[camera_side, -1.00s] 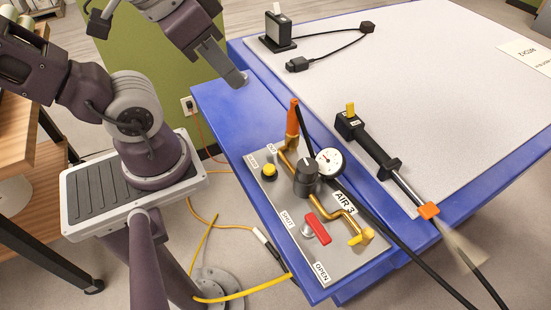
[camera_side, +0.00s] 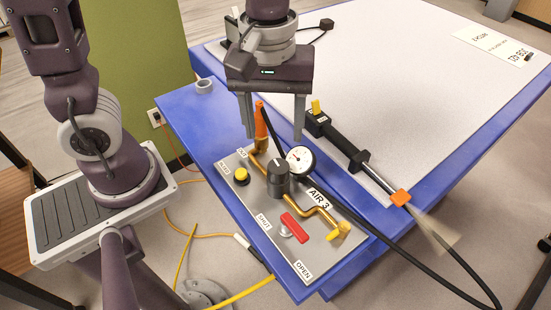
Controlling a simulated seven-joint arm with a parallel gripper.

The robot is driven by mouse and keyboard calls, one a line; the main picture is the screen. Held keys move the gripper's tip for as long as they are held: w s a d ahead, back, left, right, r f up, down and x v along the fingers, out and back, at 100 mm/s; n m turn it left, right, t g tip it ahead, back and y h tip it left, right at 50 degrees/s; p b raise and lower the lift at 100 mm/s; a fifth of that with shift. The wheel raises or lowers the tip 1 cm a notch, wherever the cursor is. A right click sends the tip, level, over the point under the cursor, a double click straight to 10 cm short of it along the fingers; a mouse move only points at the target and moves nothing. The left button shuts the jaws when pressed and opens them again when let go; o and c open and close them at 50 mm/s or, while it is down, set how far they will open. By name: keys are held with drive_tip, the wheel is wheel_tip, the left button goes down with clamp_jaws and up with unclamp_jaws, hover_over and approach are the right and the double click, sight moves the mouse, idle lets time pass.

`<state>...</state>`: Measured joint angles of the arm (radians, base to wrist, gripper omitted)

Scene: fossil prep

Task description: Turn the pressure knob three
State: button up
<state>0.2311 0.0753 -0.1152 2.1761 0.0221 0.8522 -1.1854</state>
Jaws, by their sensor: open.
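The pressure knob (camera_side: 279,179) is a black cylinder with a pale pointer line on top. It stands on a grey air panel (camera_side: 250,208) beside a round white gauge (camera_side: 300,160). A label reading AIR 3 (camera_side: 319,198) lies to its right. My gripper (camera_side: 272,137) hangs above the panel, pointing down, with its two fingers wide apart and nothing between them gripped. The fingertips are above and behind the knob in the side view. The orange hose fitting (camera_side: 261,122) shows between the fingers; I cannot tell the depth gap.
On the panel are a yellow button (camera_side: 241,175), a red lever (camera_side: 295,228) between SHUT and OPEN labels, and a brass pipe (camera_side: 322,213). A black hose runs past the gauge. A black tool (camera_side: 341,145) lies on the white tabletop (camera_side: 400,90), which is mostly clear.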

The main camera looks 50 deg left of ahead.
sight(279, 166)
drive_tip(key=shift+n, duration=0.5)
drive_tip(key=f, duration=0.5)
drive_tip(key=d+f, duration=0.1)
drive_tip(key=f, duration=0.2)
drive_tip(key=shift+w+f, duration=0.15)
drive_tip(key=shift+f, duration=0.05)
clamp_jaws()
